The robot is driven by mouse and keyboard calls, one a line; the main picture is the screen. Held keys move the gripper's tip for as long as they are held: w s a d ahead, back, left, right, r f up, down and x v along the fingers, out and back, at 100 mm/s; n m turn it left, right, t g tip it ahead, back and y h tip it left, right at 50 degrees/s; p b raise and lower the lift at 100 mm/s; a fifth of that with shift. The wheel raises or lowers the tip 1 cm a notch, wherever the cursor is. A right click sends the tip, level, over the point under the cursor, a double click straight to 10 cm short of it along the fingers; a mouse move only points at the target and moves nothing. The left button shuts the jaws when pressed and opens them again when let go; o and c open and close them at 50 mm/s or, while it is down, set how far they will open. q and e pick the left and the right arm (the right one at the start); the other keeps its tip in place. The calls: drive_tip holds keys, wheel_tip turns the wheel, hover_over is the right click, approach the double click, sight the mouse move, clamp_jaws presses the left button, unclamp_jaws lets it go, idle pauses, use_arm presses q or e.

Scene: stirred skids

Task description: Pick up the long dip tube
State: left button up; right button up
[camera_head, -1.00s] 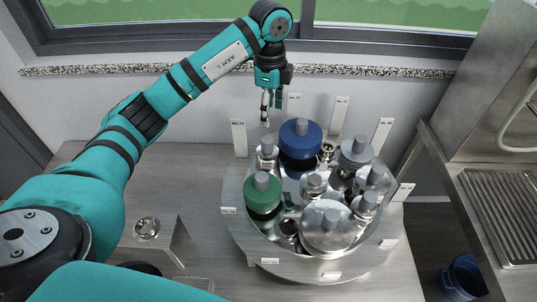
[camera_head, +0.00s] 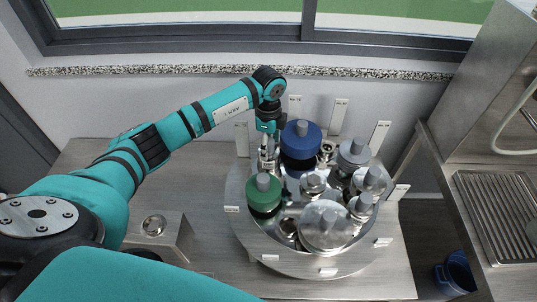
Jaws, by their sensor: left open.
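My left gripper (camera_head: 268,147) points down at the back left of the round metal carousel (camera_head: 242,205), between the green-topped vessel and the blue-topped vessel. It is open, and its fingertips are small and partly merge with a metal fitting (camera_head: 267,160) just below, so I cannot tell whether they touch it. No part stands out clearly as the long dip tube; several metal fittings with grey upright stubs stand on the carousel. My right gripper is not in view.
A blue-topped vessel (camera_head: 301,140) and a green-topped vessel (camera_head: 264,194) stand close to the gripper. White label plates (camera_head: 338,113) rise around the rim. A metal ring part (camera_head: 154,225) sits on a stand at left. A blue bin (camera_head: 457,272) is at lower right.

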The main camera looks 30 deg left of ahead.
use_arm(q)
clamp_jaws()
idle(0.4)
drive_tip(key=shift+r, duration=0.1)
drive_tip(key=shift+w+r, duration=0.1)
drive_tip(key=shift+r, duration=0.35)
wheel_tip(320, 180, up, 17)
drive_tip(key=b, duration=0.3)
drive_tip(key=shift+b, duration=0.35)
